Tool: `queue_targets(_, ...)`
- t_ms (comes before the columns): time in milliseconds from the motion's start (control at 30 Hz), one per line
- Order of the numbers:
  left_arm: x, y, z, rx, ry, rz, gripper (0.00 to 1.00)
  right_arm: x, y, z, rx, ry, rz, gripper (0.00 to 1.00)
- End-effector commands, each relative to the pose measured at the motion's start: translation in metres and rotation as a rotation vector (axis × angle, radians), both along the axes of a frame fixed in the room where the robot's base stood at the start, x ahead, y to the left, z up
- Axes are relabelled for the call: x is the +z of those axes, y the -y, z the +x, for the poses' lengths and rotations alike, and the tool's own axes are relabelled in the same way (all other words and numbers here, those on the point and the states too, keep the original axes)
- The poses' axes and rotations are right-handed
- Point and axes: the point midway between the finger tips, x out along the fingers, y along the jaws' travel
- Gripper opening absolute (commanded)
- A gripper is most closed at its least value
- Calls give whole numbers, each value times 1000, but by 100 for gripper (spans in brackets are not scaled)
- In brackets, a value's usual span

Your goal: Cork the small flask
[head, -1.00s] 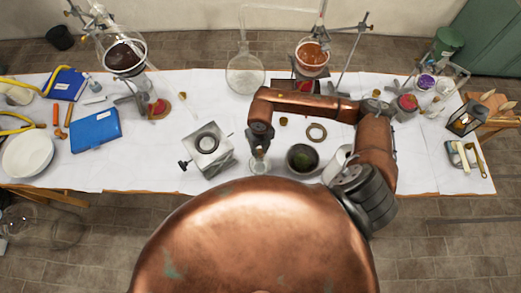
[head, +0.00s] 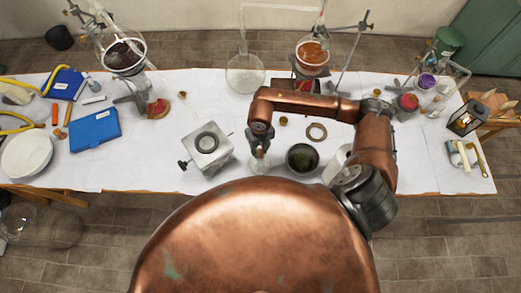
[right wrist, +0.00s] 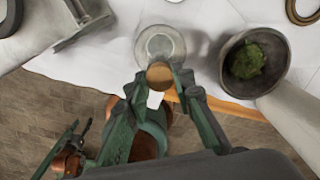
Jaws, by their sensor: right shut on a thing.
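The small clear glass flask (head: 257,163) stands near the front edge of the white-covered table. It also shows in the right wrist view (right wrist: 160,40), seen from above. My right gripper (head: 260,152) hangs over the flask with its jaws pointing down. In the right wrist view its green fingers (right wrist: 162,80) are shut on a round tan cork (right wrist: 159,76). The cork overlaps the near side of the flask in that view; I cannot tell whether it touches the neck. My left gripper does not show in the head view; a green, jaw-like part at the right wrist view's lower left is unclear.
A dark bowl with green matter (head: 302,158) stands close to the right of the flask. A pale metal block device (head: 208,152) stands to the left. A cork ring (head: 317,132) lies behind the bowl. A pale mug (head: 338,160) is partly hidden by my arm.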

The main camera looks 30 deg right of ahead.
Motion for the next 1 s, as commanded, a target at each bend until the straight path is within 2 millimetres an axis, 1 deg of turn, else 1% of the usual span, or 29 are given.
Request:
queue_targets(967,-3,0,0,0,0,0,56,-3,0,0,0,0,0,3)
queue_targets(1000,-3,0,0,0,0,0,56,-3,0,0,0,0,0,25)
